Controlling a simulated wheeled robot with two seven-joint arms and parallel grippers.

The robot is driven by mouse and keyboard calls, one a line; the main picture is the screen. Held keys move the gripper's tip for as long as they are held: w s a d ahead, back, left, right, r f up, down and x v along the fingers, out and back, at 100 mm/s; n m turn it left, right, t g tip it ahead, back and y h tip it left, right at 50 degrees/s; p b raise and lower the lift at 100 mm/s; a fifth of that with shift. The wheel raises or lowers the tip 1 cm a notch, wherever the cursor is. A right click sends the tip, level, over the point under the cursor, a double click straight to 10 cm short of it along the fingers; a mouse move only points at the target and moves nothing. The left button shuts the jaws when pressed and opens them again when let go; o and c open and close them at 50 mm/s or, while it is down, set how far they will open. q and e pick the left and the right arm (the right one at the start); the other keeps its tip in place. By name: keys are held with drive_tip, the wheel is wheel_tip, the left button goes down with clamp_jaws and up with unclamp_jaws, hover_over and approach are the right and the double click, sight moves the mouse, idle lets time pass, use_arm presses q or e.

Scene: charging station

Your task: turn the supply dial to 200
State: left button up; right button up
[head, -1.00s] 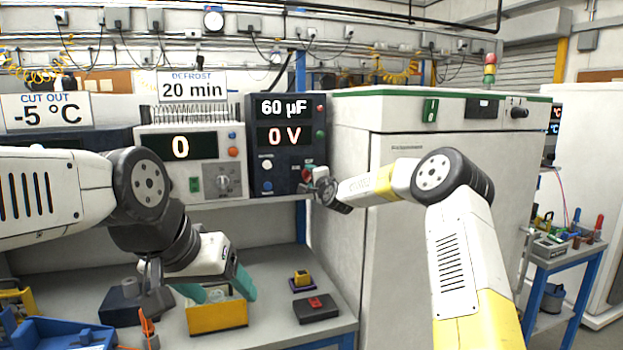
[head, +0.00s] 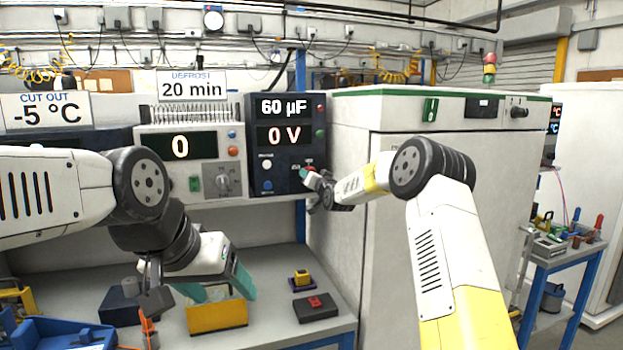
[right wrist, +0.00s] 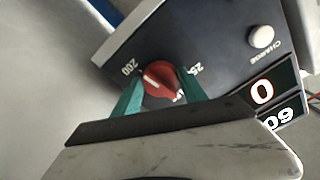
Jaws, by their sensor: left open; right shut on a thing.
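The supply dial is a red knob on the dark panel of the supply unit (head: 287,108); the right wrist view shows it (right wrist: 163,80) between labels reading "200" and "25", the latter partly covered. A white mark shows on the knob's side toward "200"; I cannot tell its exact setting. My right gripper (right wrist: 162,95) is shut on the dial, with one teal finger on each side. In the head view, this gripper (head: 307,177) hides most of the dial. My left gripper (head: 217,291) is open, low over a yellow box (head: 218,318) on the bench.
The supply unit's displays read "60 µF" and "0 V". A grey unit (head: 190,160) with a "0" display stands to its left. A large pale cabinet (head: 450,240) stands to the right, behind my right arm.

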drive_tip(key=shift+f+n, duration=0.15)
drive_tip(key=shift+n, duration=1.65)
drive_tip(key=o, duration=1.4)
drive_tip(key=shift+c, duration=0.2)
drive_tip(key=v, duration=0.8)
